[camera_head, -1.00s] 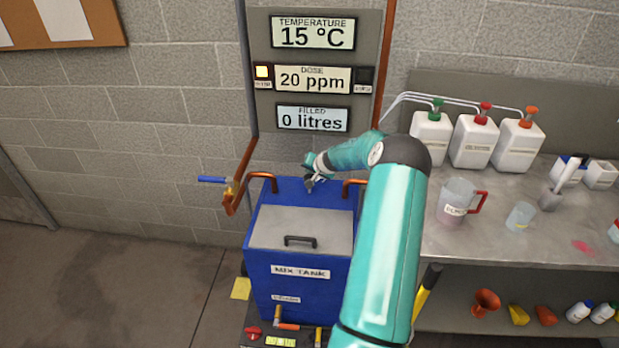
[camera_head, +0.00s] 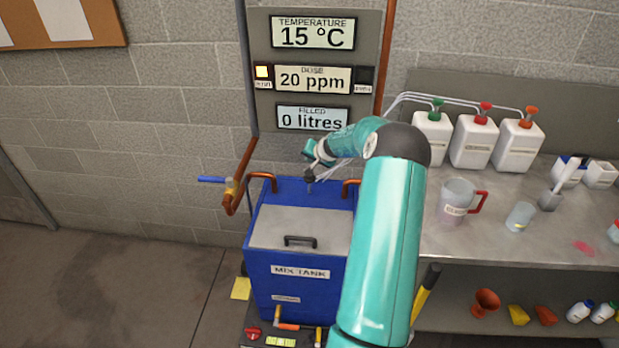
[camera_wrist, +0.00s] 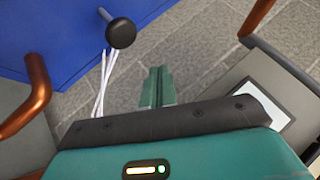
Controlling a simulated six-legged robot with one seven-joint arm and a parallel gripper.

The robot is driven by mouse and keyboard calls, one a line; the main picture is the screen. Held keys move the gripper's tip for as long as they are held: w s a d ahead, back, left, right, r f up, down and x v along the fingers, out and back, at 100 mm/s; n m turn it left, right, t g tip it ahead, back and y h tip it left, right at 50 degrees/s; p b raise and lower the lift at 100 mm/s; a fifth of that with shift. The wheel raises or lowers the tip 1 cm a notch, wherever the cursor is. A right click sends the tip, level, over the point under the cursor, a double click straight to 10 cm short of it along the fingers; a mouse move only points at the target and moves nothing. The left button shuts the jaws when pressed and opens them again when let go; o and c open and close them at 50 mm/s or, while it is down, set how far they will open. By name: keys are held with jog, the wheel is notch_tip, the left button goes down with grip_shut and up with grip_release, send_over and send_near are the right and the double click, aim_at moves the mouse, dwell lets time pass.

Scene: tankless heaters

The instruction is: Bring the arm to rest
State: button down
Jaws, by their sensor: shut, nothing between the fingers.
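My arm (camera_head: 375,240) reaches up from the lower middle of the head view, bends at a dark elbow, and its forearm points left over the back of the blue mix tank (camera_head: 300,295). My gripper (camera_wrist: 158,88) shows in the wrist view with its two teal fingers together and nothing between them. In the head view the arm's end is small and its fingertips are hard to make out. In the wrist view a black knob (camera_wrist: 121,33) and thin white tubes (camera_wrist: 103,80) are left of the fingers, apart from them.
Copper pipes (camera_head: 262,178) rise at the tank's back, with a blue-handled valve (camera_head: 212,180) at left. The display panel (camera_head: 320,80) hangs behind the arm. A bench (camera_head: 480,240) at right holds white jugs (camera_head: 475,140) and a measuring jug (camera_head: 457,200). The floor at left is clear.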

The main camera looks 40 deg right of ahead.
dwell(0.5)
jog(key=s+a+r+n+g+y, duration=0.1)
jog(key=a+r+n, duration=0.2)
jog(key=a+r, duration=0.6)
jog(key=s+a+r+n, duration=0.15)
jog(key=a+r, duration=0.25)
jog(key=a, duration=0.9)
jog(key=s+a+r+n+g+y, duration=0.1)
jog(key=a+r+n, duration=0.2)
jog(key=a+r, duration=0.65)
jog(key=s+a+r+n, duration=0.3)
jog(key=s+a, duration=1.1)
jog(key=a, duration=0.1)
jog(key=s+a+f+n, duration=0.1)
jog(key=s+a, duration=0.1)
jog(key=s, duration=0.5)
jog(key=s+a+f+g, duration=0.1)
jog(key=s+a, duration=0.1)
jog(key=s, duration=0.5)
jog(key=shift+a+n+y, duration=0.3)
jog(key=shift+n, duration=0.05)
jog(key=shift+w, duration=0.1)
